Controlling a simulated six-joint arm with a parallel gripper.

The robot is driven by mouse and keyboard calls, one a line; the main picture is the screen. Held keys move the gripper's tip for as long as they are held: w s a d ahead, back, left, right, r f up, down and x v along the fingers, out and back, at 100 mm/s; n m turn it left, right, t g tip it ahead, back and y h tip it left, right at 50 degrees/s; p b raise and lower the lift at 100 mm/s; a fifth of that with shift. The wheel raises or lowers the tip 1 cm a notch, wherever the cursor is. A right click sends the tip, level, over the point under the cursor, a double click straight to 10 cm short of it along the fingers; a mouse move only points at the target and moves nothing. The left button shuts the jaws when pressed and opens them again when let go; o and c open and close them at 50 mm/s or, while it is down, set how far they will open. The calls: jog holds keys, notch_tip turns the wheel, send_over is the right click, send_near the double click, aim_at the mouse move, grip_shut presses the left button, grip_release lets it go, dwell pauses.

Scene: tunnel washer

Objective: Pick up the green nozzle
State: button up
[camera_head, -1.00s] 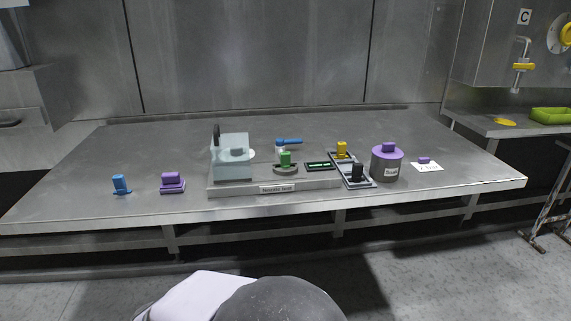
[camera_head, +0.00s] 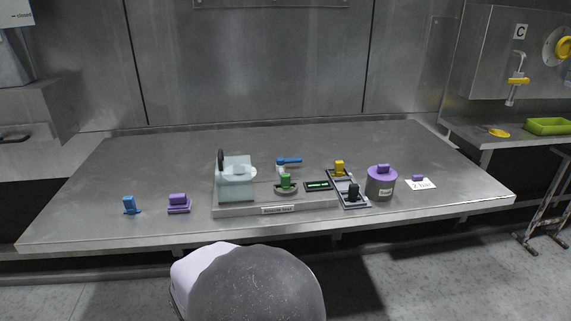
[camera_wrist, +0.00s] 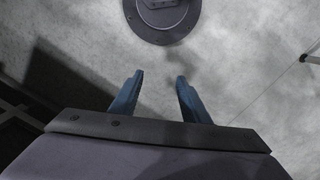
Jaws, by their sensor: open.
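The green nozzle (camera_head: 285,181) stands upright on a round grey base on the low grey platform, near the middle of the table in the head view. My gripper (camera_wrist: 158,80) shows in the wrist view with its two blue fingers apart and nothing between them. It points at the grey floor, away from the table. The gripper's fingers do not show in the head view, and the nozzle does not show in the wrist view.
Around the nozzle are a clear box (camera_head: 237,183), a blue-handled valve (camera_head: 288,161), a small display (camera_head: 318,186) and a tray with yellow (camera_head: 339,168) and black (camera_head: 353,192) pieces. A purple-lidded canister (camera_head: 381,187) stands right. Blue (camera_head: 129,205) and purple (camera_head: 178,204) pieces stand left. The table's back is clear.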

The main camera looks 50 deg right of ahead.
jog(key=d+r+m+p, duration=0.4)
jog(key=d+r+p, duration=0.5)
jog(key=r+p, duration=0.3)
notch_tip(320, 180, up, 18)
jog(key=m+t+h+p, duration=0.3)
jog(key=t+p, duration=0.1)
jog(key=p, duration=0.5)
send_over(286, 175)
jog(key=s+a, duration=0.2)
jog(key=shift+w+a+n, duration=0.1)
jog(key=shift+w+n, duration=0.1)
jog(key=shift+n, duration=0.4)
jog(key=shift+d+p+x, duration=0.15)
jog(key=shift+p+x, duration=0.85)
jog(key=shift+x, duration=0.8)
jog(key=shift+d+p+x, duration=0.2)
jog(key=shift+p+x, duration=0.75)
jog(key=shift+x, duration=0.85)
jog(key=shift+r, duration=0.1)
jog(key=shift+c, duration=0.7)
grip_shut()
